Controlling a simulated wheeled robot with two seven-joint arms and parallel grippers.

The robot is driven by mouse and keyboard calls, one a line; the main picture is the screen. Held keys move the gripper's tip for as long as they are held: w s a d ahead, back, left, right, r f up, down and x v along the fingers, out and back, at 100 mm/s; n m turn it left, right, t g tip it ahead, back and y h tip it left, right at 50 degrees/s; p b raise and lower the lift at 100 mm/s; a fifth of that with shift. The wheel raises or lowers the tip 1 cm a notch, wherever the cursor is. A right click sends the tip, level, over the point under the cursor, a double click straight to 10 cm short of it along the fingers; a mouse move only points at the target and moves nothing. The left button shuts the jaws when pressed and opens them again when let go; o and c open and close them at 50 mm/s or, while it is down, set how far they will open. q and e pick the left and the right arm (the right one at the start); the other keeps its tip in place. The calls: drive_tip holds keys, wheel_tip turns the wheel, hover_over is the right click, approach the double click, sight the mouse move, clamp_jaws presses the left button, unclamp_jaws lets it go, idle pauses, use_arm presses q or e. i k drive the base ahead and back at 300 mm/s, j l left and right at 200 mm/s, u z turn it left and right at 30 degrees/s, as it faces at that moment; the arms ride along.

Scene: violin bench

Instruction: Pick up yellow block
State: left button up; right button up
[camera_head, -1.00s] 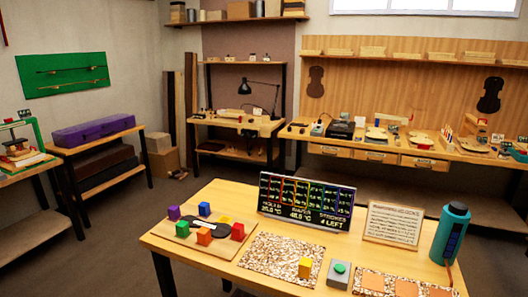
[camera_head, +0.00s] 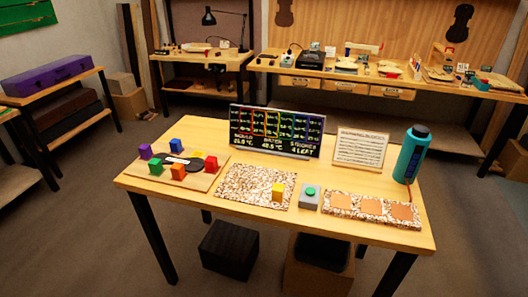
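A yellow block (camera_head: 278,192) stands on the speckled mat (camera_head: 240,187), near that mat's right end. A second yellow block (camera_head: 198,154) sits at the back of the wooden board on the left, partly hidden behind other pieces. The board (camera_head: 205,182) also carries purple (camera_head: 145,151), blue (camera_head: 176,145), green (camera_head: 156,167), orange (camera_head: 178,171) and red (camera_head: 211,163) blocks around a black and white piece (camera_head: 184,162). Neither of my grippers shows in the head view.
A grey box with a green button (camera_head: 310,193) is right of the speckled mat. A display panel (camera_head: 275,131), a framed text sign (camera_head: 361,148) and a teal bottle (camera_head: 410,154) stand along the back. A speckled strip with orange squares (camera_head: 388,223) lies front right. Dark (camera_head: 228,247) and brown (camera_head: 306,269) boxes are under the table (camera_head: 150,186).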

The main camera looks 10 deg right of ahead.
sight(278, 190)
drive_tip(key=k+l+u, duration=0.1)
drive_tip(key=l, duration=0.35)
drive_tip(key=k+l+u, duration=0.15)
drive_tip(key=l, duration=0.3)
drive_tip(key=k+l+u, duration=0.1)
drive_tip(key=k+l, duration=0.15)
drive_tip(key=l, duration=0.15)
drive_tip(key=k+l+u, duration=0.1)
drive_tip(key=k+l, duration=0.15)
drive_tip(key=l, duration=0.15)
